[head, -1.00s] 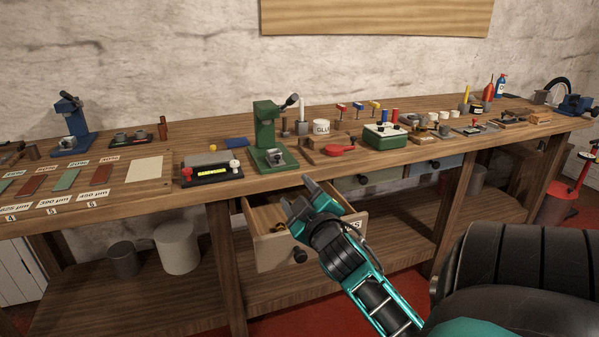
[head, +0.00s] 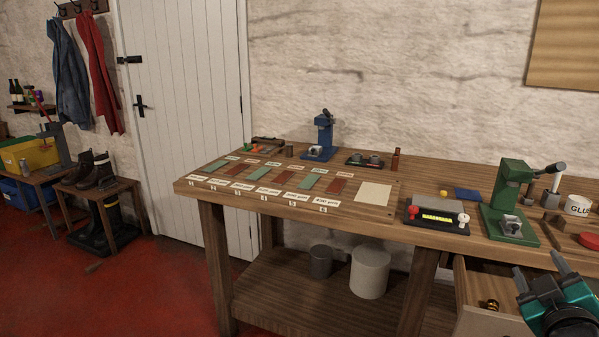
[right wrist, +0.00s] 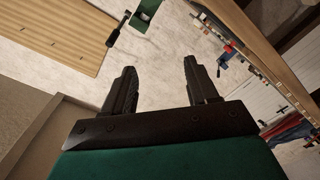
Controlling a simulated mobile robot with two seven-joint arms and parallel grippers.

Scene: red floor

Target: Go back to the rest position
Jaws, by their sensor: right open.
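My right gripper (head: 553,280) is at the lower right of the head view, in front of the workbench and beside the open drawer (head: 492,322). Its two fingers are apart with nothing between them. In the right wrist view the same gripper (right wrist: 160,90) has its fingers spread and empty, with the pale wall behind them. A small brass-coloured item (head: 489,305) lies in the drawer. My left gripper is not in view.
The wooden workbench (head: 290,225) carries a green press (head: 512,195), a blue press (head: 322,138), a black device (head: 436,215) and several coloured strips. Grey cylinders stand on its lower shelf. A white door (head: 185,110) is behind.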

